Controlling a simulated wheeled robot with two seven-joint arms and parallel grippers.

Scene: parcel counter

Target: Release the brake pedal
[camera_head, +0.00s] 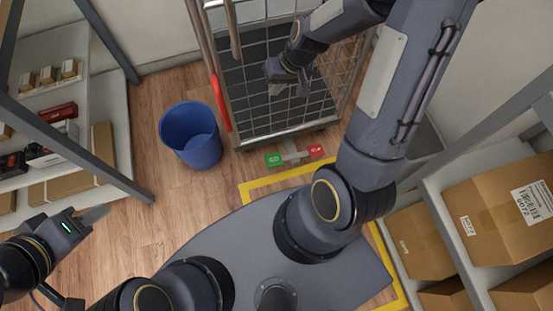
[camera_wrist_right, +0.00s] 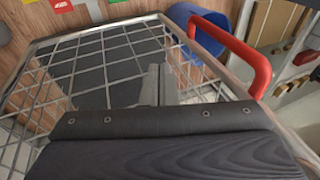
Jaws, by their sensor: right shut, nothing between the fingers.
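The brake pedal (camera_head: 293,155) sits low at the near end of a wire cage cart (camera_head: 290,85), just above the wood floor. It has a green GO end (camera_head: 273,160) on the left and a red end (camera_head: 316,150) on the right. I cannot tell which end is pressed down. In the right wrist view the green end (camera_wrist_right: 37,19) shows at the upper left. My right gripper (camera_head: 290,88) is shut and empty, over the cart and well above the pedal. My left gripper (camera_head: 92,217) is far left of the cart, away from the pedal; its jaw opening is unclear.
The cart has a red handle (camera_head: 221,103) on its left side, also in the right wrist view (camera_wrist_right: 240,50). A blue bin (camera_head: 190,135) stands left of the cart. Shelves with parcels (camera_head: 520,205) flank both sides. Yellow floor tape (camera_head: 270,181) runs before the cart.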

